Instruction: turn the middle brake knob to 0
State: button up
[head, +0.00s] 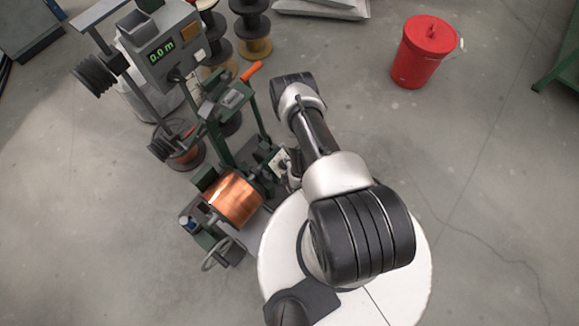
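A green winding machine (222,150) stands left of my arm and holds a bright copper spool (235,198). A small pale plate with a dark spot (279,160) sits on the machine's right side, close to my arm. It may carry a brake knob, but it is too small to read a setting. I cannot make out three separate knobs or tell which is the middle one. My arm reaches up the picture beside the machine. My gripper cannot be made out, and the arm may cover it.
A counter box (163,45) reading 0.0 m stands at the machine's upper left. A handwheel (217,254) is at its lower end. Dark spools (250,28) stand behind. A red bin (424,50) is at the upper right. The grey floor on the right is mostly clear.

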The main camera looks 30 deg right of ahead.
notch_tip(320, 180, up, 6)
jog(key=d+m+g+y+p, duration=0.25)
jog(key=m+p, duration=0.25)
jog(key=p, duration=0.3)
jog(key=b, duration=0.8)
send_near(285, 165)
jog(key=shift+t, duration=0.25)
jog(key=x, duration=0.9)
jog(key=shift+f, duration=0.1)
jog(key=c, duration=1)
jog(key=shift+s, duration=0.1)
jog(key=shift+h, duration=0.25)
